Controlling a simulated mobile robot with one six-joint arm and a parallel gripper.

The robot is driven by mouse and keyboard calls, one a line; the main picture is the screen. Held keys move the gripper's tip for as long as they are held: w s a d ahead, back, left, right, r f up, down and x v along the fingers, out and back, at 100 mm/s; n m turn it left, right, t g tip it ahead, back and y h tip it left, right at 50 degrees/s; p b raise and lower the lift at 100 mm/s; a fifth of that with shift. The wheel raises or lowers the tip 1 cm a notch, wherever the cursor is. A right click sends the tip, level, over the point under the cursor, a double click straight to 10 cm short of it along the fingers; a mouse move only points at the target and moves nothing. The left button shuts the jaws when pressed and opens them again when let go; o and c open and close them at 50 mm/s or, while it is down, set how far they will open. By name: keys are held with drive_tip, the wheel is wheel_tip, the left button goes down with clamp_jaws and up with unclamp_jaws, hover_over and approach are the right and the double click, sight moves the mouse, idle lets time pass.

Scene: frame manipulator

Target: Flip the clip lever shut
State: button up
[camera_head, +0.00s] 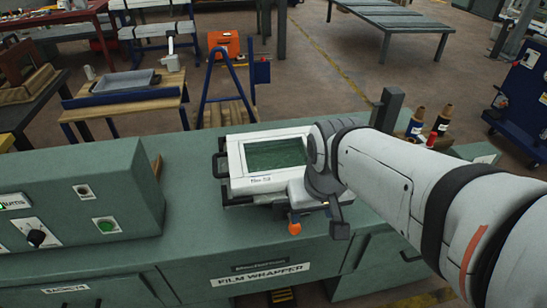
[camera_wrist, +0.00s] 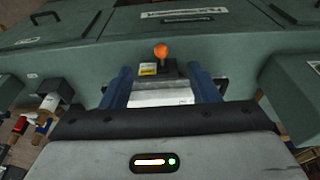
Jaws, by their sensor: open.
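The clip lever shows as an orange ball knob (camera_head: 295,228) at the front edge of the white frame (camera_head: 236,165), which has a green panel inside. In the wrist view the orange knob (camera_wrist: 161,50) stands on a dark base beside a small yellow label, just beyond my fingertips. My gripper (camera_wrist: 162,80) is open, with its two blue fingers apart and a white piece showing between them. In the head view my gripper (camera_head: 332,212) is over the frame's front right corner, right of the knob. It hides that corner. I cannot tell whether the fingers touch anything.
The frame lies on a green machine top (camera_head: 190,205) labelled film wrapper. A green control box (camera_head: 80,195) stands at the left. A dark post (camera_head: 388,108) and several spools (camera_head: 440,122) are at the right, behind my arm. The top left of the frame is mostly clear.

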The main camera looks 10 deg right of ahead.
drive_tip(key=shift+w+r, duration=0.2)
drive_tip(key=shift+c, duration=0.6)
drive_tip(key=w+n+p, duration=0.1)
drive_tip(key=w+n, duration=0.1)
drive_tip(key=w+n+g+p, duration=0.1)
drive_tip(key=w+n+p, duration=0.1)
drive_tip(key=n, duration=0.1)
drive_tip(key=w+d+n+g+p, duration=0.1)
drive_tip(key=w+n, duration=0.1)
drive_tip(key=shift+w+r+y, duration=0.3)
drive_tip(key=shift+w+r, duration=0.05)
drive_tip(key=c, duration=0.8)
drive_tip(key=w+f+n+g+p, duration=0.1)
drive_tip(key=w+n, duration=0.1)
drive_tip(key=n, duration=0.1)
drive_tip(key=w+d+f+n+p, duration=0.1)
drive_tip(key=w+n+p, duration=0.1)
drive_tip(key=n, duration=0.1)
drive_tip(key=w+f+n+g+y+p, duration=0.1)
drive_tip(key=w+n, duration=0.2)
drive_tip(key=shift+d+f+g, duration=0.3)
drive_tip(key=shift+d+f, duration=0.05)
clamp_jaws()
drive_tip(key=shift+w+d+f+n+p, duration=0.2)
drive_tip(key=shift+w+f+n+p, duration=0.35)
drive_tip(key=shift+n, duration=0.35)
drive_tip(key=shift+s, duration=0.1)
